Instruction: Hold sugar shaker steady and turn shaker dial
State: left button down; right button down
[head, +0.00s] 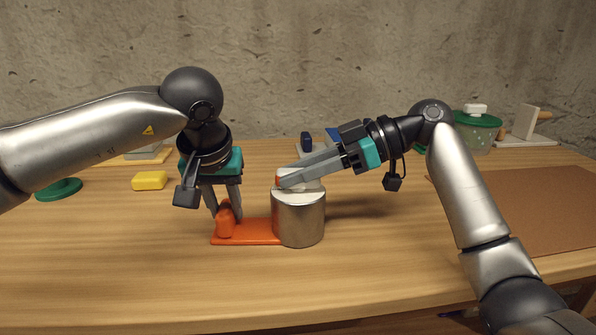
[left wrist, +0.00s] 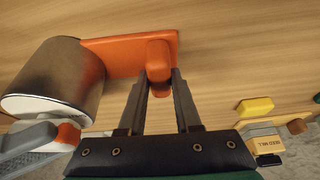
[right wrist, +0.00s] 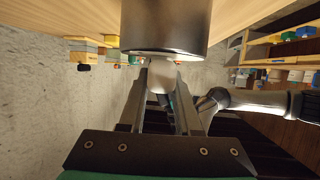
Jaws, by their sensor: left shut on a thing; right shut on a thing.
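The sugar shaker (head: 299,222) is a metallic cylinder with a white top, standing upright on the table on a flat orange base (head: 255,236). An orange upright grip (head: 225,224) rises from the base's left end. My left gripper (head: 228,208) points down and is shut on this grip, which also shows between the fingers in the left wrist view (left wrist: 158,58). My right gripper (head: 288,180) reaches in from the right, shut on the white dial on top. The dial (right wrist: 160,80) sits between its fingers in the right wrist view. An orange patch (head: 278,180) shows at the dial's left; the fingers partly hide it.
A yellow block (head: 150,180) and a green disc (head: 59,190) lie on the left. A green pot (head: 477,133) and a white stand (head: 524,125) are at the back right. A brown mat (head: 530,210) covers the right. The table in front of the shaker is clear.

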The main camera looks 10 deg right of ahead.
jog(key=m+t+h, duration=0.1)
jog(key=m+t, duration=0.2)
jog(key=shift+d+t, duration=0.1)
jog(key=shift+t, duration=0.2)
jog(key=m+t+h, duration=0.2)
jog(key=m+t, duration=0.1)
jog(key=shift+m+t, duration=0.3)
jog(key=shift+m, duration=0.1)
jog(key=m+t+h, duration=0.3)
jog(key=m+h, duration=0.1)
jog(key=shift+f+m+t+h, duration=0.1)
jog(key=shift+m+t+h, duration=0.5)
jog(key=shift+m+h, duration=0.8)
jog(key=c, duration=0.6)
grip_release()
